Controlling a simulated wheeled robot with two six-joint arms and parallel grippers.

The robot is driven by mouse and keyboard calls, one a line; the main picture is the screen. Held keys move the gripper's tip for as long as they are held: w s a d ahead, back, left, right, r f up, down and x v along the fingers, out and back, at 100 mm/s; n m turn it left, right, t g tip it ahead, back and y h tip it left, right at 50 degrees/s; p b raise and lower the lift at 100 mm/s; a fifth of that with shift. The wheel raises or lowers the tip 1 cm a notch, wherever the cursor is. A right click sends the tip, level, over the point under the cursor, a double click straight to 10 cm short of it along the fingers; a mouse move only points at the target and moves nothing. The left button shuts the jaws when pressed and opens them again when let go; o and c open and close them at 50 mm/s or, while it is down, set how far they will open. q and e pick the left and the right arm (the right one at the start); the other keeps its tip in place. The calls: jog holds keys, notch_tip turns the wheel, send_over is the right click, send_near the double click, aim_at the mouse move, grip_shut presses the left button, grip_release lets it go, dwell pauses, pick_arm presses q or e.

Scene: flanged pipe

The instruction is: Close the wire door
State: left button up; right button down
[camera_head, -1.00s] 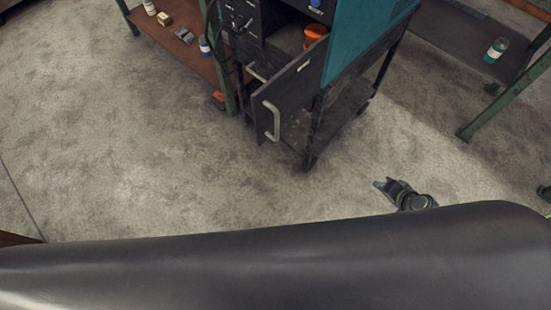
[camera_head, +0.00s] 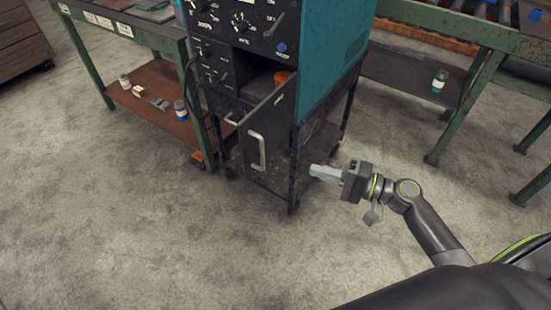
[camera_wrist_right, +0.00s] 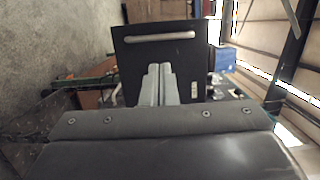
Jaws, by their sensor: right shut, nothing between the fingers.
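The wire door (camera_head: 266,143) is a dark panel with a pale bar handle (camera_head: 257,151). It stands swung out from the front of a teal and black machine on a wheeled cart, and the opening behind it shows. My right gripper (camera_head: 314,171) is to the right of the door, by the cart's lower corner, with its fingers shut and empty. In the right wrist view the shut fingers (camera_wrist_right: 159,84) point at the door panel (camera_wrist_right: 190,62), with the handle (camera_wrist_right: 160,37) across its upper part. Whether they touch it I cannot tell. My left gripper is out of view.
The teal machine (camera_head: 325,50) stands between a green-framed bench (camera_head: 148,38) on the left and another green-framed table (camera_head: 480,40) on the right. The floor in front of the door is clear.

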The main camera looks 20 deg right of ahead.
pick_arm(q)
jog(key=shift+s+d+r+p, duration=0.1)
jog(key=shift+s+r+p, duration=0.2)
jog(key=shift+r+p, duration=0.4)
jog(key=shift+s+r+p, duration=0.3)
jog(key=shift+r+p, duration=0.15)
jog(key=shift+p, duration=0.3)
pick_arm(e)
jog(key=x, duration=1.1)
jog(key=shift+w+a, duration=0.15)
jog(key=shift+a, duration=0.1)
jog(key=shift+f, duration=0.1)
